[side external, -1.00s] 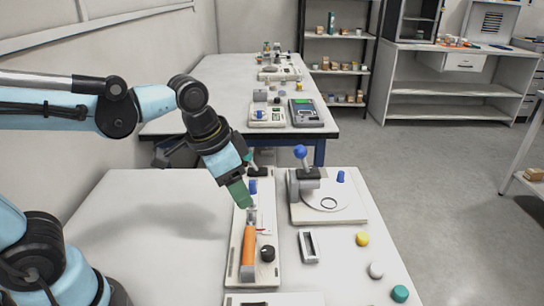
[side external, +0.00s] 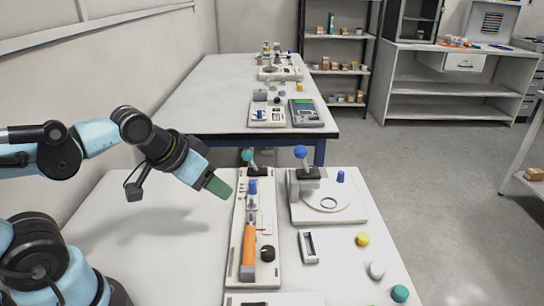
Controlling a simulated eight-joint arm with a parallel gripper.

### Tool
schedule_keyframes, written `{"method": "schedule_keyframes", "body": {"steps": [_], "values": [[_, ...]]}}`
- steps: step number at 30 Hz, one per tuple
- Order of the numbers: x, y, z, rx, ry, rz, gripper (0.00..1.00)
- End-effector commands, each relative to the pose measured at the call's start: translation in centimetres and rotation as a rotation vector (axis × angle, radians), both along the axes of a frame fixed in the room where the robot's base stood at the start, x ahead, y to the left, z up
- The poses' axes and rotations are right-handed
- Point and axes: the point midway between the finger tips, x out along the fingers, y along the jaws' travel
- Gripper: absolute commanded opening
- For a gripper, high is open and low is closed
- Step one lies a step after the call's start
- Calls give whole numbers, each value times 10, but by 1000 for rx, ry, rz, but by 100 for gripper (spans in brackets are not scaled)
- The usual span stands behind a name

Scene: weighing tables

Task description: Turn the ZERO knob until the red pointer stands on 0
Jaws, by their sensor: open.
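A black round knob (side external: 267,254) stands on the right side of the long white board (side external: 240,262) on the near table. No lettering on it is readable, so I cannot tell whether it is the ZERO knob. A small plate (side external: 266,226) with faint reddish marks lies just above it; the red pointer and its scale are too small to read. My gripper (side external: 222,188) has green finger ends, is open and holds nothing visible. It hangs to the left of the board's upper part, apart from the knob.
An orange handle (side external: 249,250), a blue peg (side external: 253,187) and a teal ball (side external: 247,155) are on the same board. A white base with a round plate (side external: 327,196) stands to the right. Yellow, white and teal caps lie along the right edge. The table's left side is clear.

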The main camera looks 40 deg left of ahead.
Motion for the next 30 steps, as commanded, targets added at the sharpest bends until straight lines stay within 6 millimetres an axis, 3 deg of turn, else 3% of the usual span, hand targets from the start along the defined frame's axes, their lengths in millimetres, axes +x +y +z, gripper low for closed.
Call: {"method": "schedule_keyframes", "body": {"steps": [7, 21, 30], "values": [[9, -19, 6, 42, 106, -124, 57], [36, -100, 7, 208, 511, -638, 57], [38, -116, 0, 238, 592, -742, 57]]}}
